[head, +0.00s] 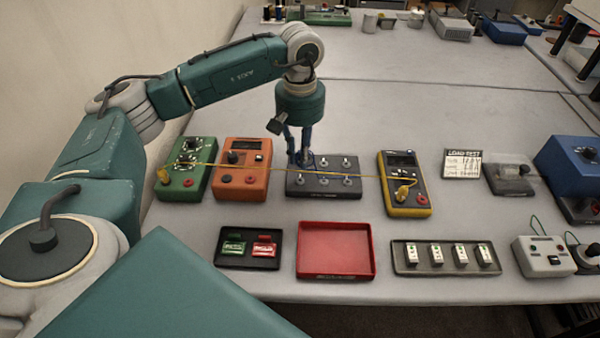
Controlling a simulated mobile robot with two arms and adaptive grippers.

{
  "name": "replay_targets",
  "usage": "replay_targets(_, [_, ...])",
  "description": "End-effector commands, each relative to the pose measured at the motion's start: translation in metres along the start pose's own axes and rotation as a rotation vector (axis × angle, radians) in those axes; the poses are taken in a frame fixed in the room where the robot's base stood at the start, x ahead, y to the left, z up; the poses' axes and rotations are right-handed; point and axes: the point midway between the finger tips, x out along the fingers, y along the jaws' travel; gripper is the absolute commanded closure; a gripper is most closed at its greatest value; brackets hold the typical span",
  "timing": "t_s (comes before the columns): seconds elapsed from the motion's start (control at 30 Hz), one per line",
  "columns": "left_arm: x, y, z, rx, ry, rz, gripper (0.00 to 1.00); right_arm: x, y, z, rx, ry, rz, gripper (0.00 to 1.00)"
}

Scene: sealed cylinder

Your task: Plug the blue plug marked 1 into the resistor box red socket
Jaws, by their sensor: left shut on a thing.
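My left gripper (304,157) points straight down over the back left of a dark board (325,190) with several metal posts. It is shut on a small bluish thing at the board, which looks like the blue plug; its mark cannot be read, and the fingers hide most of it. A green box with knobs (182,182), which may be the resistor box, stands left of an orange box (241,169). My right gripper is not in view.
A yellow lead (275,170) runs from the green box across the orange box and board to a yellow meter (403,190). In front stand a dark tray (250,265), a red tray (335,274) and a tray of white modules (445,270).

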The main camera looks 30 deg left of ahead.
Motion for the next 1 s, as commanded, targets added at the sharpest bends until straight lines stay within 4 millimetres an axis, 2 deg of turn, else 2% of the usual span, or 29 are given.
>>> replay_targets(0.07, [-0.001,0.002,0.002,0.008,0.001,0.002,1.00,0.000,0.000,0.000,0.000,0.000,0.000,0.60])
replay_targets(0.17, [-0.004,0.012,0.017,0.054,0.004,0.008,1.00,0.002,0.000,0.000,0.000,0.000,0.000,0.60])
replay_targets(0.27, [-0.010,0.028,0.049,0.151,0.008,0.017,1.00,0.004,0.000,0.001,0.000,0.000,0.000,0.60])
replay_targets(0.4, [-0.018,0.044,0.109,0.318,0.010,0.021,1.00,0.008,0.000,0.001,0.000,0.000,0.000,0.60])
replay_targets(0.5, [-0.021,0.045,0.149,0.424,0.007,0.016,1.00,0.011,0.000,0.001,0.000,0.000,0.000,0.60])
replay_targets(0.6, [-0.022,0.041,0.177,0.499,0.004,0.008,1.00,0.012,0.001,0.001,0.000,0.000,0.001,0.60])
replay_targets(0.73, [-0.022,0.037,0.195,0.545,0.002,0.000,1.00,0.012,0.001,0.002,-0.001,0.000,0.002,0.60])
replay_targets(1.0, [-0.022,0.036,0.197,0.551,0.000,0.000,1.00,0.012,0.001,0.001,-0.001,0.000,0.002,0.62])
